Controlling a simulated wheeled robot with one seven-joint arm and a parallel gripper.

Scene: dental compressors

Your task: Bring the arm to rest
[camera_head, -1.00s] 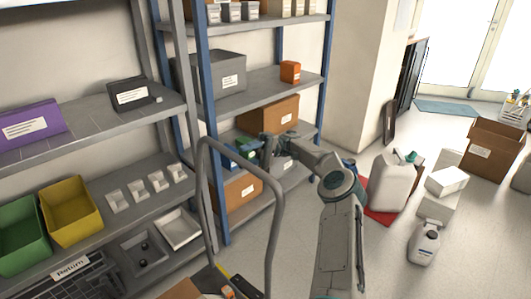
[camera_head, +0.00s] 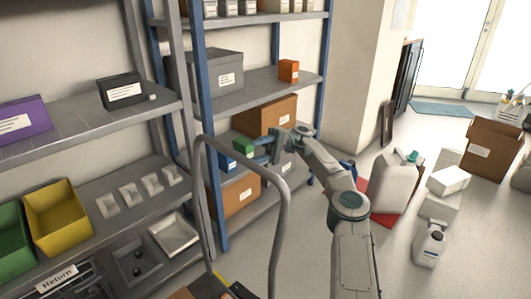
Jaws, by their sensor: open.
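My arm reaches from the bottom right toward the blue-posted shelf rack (camera_head: 222,222). My gripper (camera_head: 254,153) is open at the front of the rack's middle-lower level and points left. A small green box (camera_head: 243,147) and a blue box (camera_head: 227,161) sit on that level just beyond the fingertips. No held object shows between the fingers. Whether a finger touches the green box cannot be told from this view.
A grey cart handle (camera_head: 281,215) stands in front of the rack, left of my arm. Open floor lies beyond (camera_head: 470,255).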

